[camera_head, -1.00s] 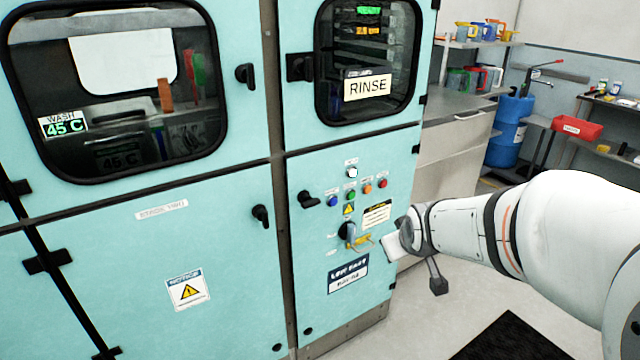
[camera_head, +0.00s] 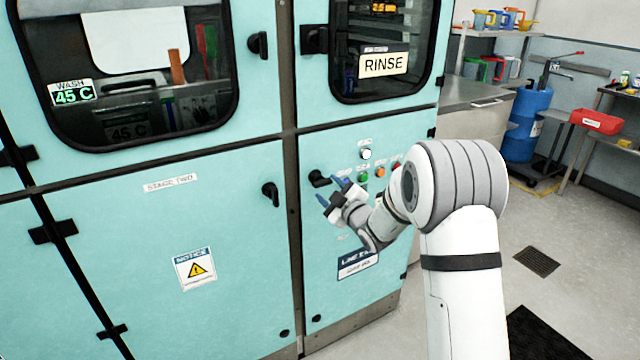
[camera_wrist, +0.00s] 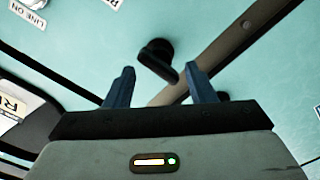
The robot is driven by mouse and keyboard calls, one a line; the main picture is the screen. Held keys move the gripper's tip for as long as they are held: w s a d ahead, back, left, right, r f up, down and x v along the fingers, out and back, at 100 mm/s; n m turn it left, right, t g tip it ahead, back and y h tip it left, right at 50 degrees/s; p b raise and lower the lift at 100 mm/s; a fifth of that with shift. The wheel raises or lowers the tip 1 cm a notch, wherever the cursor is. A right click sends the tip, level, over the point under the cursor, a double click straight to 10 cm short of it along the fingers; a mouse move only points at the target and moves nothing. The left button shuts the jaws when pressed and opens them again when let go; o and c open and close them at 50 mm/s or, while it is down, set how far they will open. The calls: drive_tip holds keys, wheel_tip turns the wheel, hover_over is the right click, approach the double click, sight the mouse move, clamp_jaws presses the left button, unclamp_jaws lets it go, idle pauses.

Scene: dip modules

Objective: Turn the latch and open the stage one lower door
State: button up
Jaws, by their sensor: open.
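The pale teal lower right door (camera_head: 345,295) is shut flush with its frame. Its black latch (camera_head: 318,179) is near the door's upper left corner, beside the grey post. My gripper (camera_head: 334,194) is open and empty, its blue fingers just right of and below this latch. In the wrist view the latch (camera_wrist: 157,60) lies ahead of the fingers, roughly between them, with its handle tilted; no contact shows. My gripper also shows there (camera_wrist: 162,88). No "stage one" label is readable on this door.
The lower left door (camera_head: 130,240), labelled stage two, is shut and has its own black latch (camera_head: 271,195) across the post (camera_head: 290,170). Buttons (camera_head: 380,171) sit right of my gripper. The RINSE window (camera_head: 385,50) is above. Open floor (camera_head: 470,270) lies right.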

sight(325, 185)
drive_tip(key=shift+x, duration=2.2)
drive_tip(key=shift+c, duration=0.3)
